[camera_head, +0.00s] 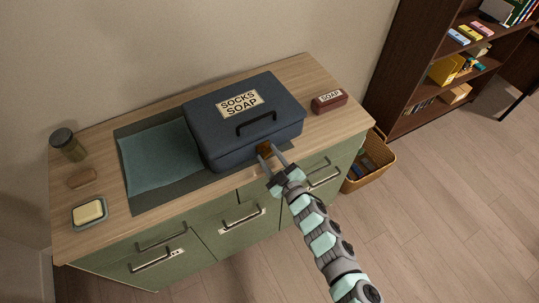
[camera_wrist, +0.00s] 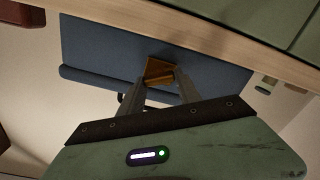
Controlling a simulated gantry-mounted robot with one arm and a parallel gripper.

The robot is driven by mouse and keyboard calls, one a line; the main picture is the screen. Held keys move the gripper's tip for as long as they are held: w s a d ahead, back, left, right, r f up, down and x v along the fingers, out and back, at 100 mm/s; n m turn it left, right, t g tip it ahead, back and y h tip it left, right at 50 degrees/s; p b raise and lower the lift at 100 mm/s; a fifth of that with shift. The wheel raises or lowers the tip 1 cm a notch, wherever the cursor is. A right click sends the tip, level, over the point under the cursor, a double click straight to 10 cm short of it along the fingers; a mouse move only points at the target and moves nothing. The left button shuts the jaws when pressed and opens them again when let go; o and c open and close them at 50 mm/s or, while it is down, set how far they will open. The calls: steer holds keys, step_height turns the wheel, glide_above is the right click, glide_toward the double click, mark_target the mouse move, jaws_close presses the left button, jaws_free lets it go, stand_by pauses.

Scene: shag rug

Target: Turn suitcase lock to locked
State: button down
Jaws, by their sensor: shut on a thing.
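The suitcase (camera_head: 222,138) is a dark blue box with a "SOCKS SOAP" label and a dark handle on its lid. It sits closed on the dresser top; its blue front fills much of the wrist view (camera_wrist: 105,45). The lock (camera_head: 264,149) is a small brown-orange piece on the suitcase's front, and it also shows in the wrist view (camera_wrist: 157,69). My gripper (camera_head: 271,153) reaches up to the front of the suitcase. Its two fingers (camera_wrist: 160,86) are shut on the lock, one on each side. The lock's exact angle is hard to tell.
The suitcase stands on a dark mat (camera_head: 165,197) with a teal cloth (camera_head: 155,157). A soap box (camera_head: 329,102) is to its right. A jar (camera_head: 68,144), a brown bar (camera_head: 82,178) and a soap dish (camera_head: 90,213) are at left. A basket (camera_head: 369,169) stands beside the green dresser (camera_head: 205,240).

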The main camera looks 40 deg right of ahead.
steer(key=n+b, duration=0.2)
steer(key=n, duration=0.3)
steer(key=shift+a+f+n, duration=0.1)
steer(key=shift+f+n, duration=0.05)
steer(key=shift+n, duration=0.25)
steer(key=n+b, duration=0.2)
steer(key=n, duration=0.1)
steer(key=shift+f+b, duration=0.15)
steer(key=shift+b, duration=0.2)
steer(key=shift+n+b, duration=1.1)
steer(key=shift+n, duration=0.6)
steer(key=c, duration=0.8)
jaws_free()
steer(key=shift+c, duration=0.2)
